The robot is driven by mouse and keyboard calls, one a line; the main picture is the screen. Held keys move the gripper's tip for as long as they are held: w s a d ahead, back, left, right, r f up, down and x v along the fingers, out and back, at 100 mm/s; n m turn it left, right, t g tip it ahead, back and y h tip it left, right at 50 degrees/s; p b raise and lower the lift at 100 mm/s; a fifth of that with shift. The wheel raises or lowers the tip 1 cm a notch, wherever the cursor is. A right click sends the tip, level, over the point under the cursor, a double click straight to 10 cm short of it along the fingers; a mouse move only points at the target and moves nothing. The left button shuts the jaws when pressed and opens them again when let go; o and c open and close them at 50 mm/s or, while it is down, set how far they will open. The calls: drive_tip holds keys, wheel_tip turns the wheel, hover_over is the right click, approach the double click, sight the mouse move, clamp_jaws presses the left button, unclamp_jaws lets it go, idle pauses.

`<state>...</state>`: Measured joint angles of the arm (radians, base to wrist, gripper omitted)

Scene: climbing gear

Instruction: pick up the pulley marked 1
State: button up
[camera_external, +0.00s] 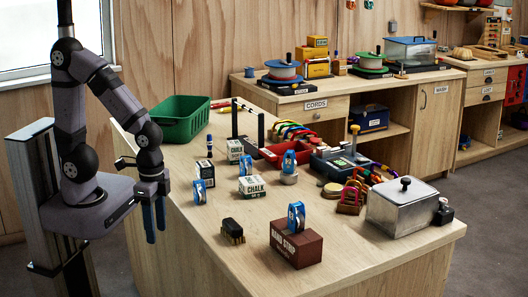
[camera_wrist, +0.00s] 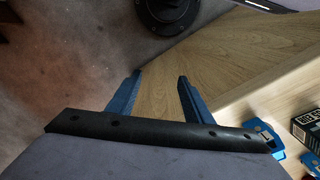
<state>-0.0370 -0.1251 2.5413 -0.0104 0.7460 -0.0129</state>
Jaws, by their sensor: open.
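Several blue pulleys stand on the bench: one (camera_external: 199,191) near the left edge, one (camera_external: 245,166) behind the chalk box, one (camera_external: 289,161) on a round pale block, and one (camera_external: 297,217) on a brown block. My gripper (camera_external: 154,220) hangs beside the bench's left edge, pointing down, empty. In the wrist view its blue fingers (camera_wrist: 155,92) are apart, with no object between them. A blue pulley (camera_wrist: 262,133) shows at the right there.
A chalk box (camera_external: 251,188), a brush (camera_external: 232,231) and the brown block (camera_external: 297,246) stand near the pulleys. A green bin (camera_external: 180,121) is at the back left. A metal box (camera_external: 401,207) is at the right. The bench front left is clear.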

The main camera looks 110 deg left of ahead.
drive_tip(key=s+a+r+n+t+h, duration=0.1)
drive_tip(key=a+r+n+h, duration=0.1)
drive_tip(key=a+n, duration=0.4)
drive_tip(key=s+a+r+n+t+h+p, duration=0.1)
drive_tip(key=a+r+n+h, duration=0.2)
drive_tip(key=a+n, duration=0.4)
drive_tip(key=s+a+r+n+t+h+p, duration=0.1)
drive_tip(key=a+r+n+t+h, duration=0.1)
drive_tip(key=a+n+h, duration=0.3)
drive_tip(key=shift+a+r+n, duration=0.2)
drive_tip(key=shift+a+n, duration=0.95)
drive_tip(key=shift+n, duration=0.25)
drive_tip(key=s+a+r+n+t+p, duration=0.2)
drive_tip(key=a+n+t+p, duration=0.35)
drive_tip(key=a+t, duration=0.2)
drive_tip(key=shift+g, duration=0.45)
drive_tip(key=shift+w+a+p+x, duration=0.1)
drive_tip(key=shift+p+x, duration=0.25)
drive_tip(key=shift+x, duration=1.2)
drive_tip(key=shift+w+a+p+x, duration=0.1)
drive_tip(key=shift+p+x, duration=0.25)
drive_tip(key=shift+x, duration=1.15)
drive_tip(key=shift+w+d, duration=0.1)
